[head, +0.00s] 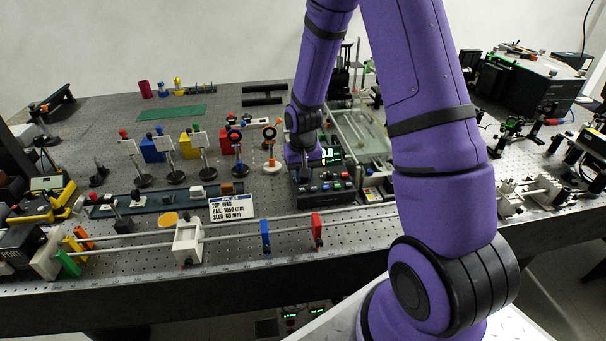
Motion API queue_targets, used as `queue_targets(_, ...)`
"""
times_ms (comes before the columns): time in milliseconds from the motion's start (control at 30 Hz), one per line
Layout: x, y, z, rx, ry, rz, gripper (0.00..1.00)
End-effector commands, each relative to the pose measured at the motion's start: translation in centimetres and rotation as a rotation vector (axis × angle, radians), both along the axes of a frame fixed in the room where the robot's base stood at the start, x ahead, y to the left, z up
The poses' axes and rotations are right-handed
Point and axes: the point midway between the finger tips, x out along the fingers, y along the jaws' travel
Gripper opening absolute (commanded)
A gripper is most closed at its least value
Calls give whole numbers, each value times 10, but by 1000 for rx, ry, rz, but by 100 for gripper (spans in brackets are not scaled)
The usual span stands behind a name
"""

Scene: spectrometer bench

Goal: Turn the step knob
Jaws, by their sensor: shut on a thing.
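A black control box (326,197) with a row of small coloured buttons stands near the front of the perforated bench. A dark unit with a lit green display (330,156) is just behind it. My purple arm comes down from above, and my gripper (304,177) points down at the left part of the control box. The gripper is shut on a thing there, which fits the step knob. The knob itself is hidden by the gripper, so I cannot see its angle. The fingertips are small and dark in this view.
A rail (345,222) with a white block (188,242), a blue plate (265,236) and a red plate (317,229) runs along the front edge. A white sign (231,207) stands left of the control box. Optics on posts (238,150) stand close left of my wrist.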

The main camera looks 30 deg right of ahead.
Motion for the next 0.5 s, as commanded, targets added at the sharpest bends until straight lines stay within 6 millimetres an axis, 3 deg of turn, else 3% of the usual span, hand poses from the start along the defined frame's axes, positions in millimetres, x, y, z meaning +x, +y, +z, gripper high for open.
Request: queue_targets(500,0,0,0,0,-1,159,0)
